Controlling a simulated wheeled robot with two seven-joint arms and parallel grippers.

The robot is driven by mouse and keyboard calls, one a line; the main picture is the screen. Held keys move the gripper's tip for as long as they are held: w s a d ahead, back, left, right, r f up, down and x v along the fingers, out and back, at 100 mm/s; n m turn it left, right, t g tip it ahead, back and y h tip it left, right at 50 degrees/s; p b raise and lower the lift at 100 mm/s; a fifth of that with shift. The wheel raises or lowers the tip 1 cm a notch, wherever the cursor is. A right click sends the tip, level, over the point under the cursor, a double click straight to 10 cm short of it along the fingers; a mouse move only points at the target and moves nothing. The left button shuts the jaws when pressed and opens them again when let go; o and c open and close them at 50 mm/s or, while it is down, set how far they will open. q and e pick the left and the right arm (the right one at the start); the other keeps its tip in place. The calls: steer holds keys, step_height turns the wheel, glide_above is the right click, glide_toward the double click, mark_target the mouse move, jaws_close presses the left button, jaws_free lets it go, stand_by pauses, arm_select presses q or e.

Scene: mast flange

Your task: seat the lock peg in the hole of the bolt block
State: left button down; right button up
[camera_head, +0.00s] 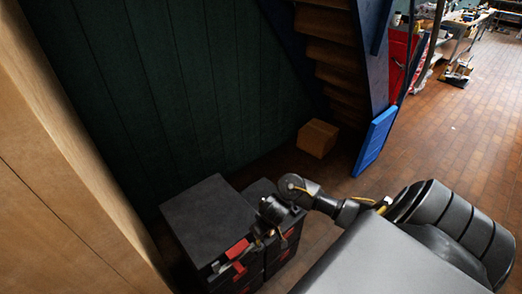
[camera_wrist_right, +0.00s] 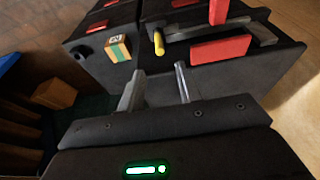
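My right gripper (camera_wrist_right: 157,84) is open and empty in the right wrist view, its two fingers apart and pointing at the front of a dark case. A yellow peg-like cylinder (camera_wrist_right: 158,42) stands out from that front just beyond the fingertips; it looks like the lock peg, but I cannot be sure. A dark bar-like part (camera_wrist_right: 205,31) lies beside it and may belong to the bolt block; no hole can be made out. In the head view the right arm reaches in from the right and its gripper (camera_head: 264,236) is small and partly hidden beside the cases. My left gripper is not seen.
Dark cases (camera_head: 208,212) with red latches stand on the floor. A small block with green and yellow (camera_wrist_right: 118,48) is on a case front. A cardboard box (camera_head: 317,138) and blue panel (camera_head: 375,141) stand behind. A wooden panel (camera_head: 60,170) bounds the left. Tiled floor at right is open.

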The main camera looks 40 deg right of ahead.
steer(key=shift+s+r, duration=0.1)
steer(key=shift+r, duration=0.15)
steer(key=s+a+f+y, duration=0.1)
steer(key=s+a+f, duration=0.25)
steer(key=f, duration=0.45)
steer(key=s+a+f+g+y, duration=0.1)
steer(key=s+a+f, duration=0.1)
steer(key=s+f, duration=0.5)
steer(key=s+a+f+y, duration=0.1)
steer(key=s+a+f, duration=0.2)
steer(key=f, duration=0.7)
steer(key=s+f+n+h, duration=0.1)
steer(key=s+f, duration=0.2)
steer(key=s, duration=0.4)
steer(key=s+d+f+h, duration=0.1)
steer(key=s+f, duration=0.2)
steer(key=s, duration=0.4)
steer(key=s+d+f+n+g+h, duration=0.1)
steer(key=s+f, duration=0.2)
steer(key=s, duration=0.4)
steer(key=shift+f+n, duration=0.3)
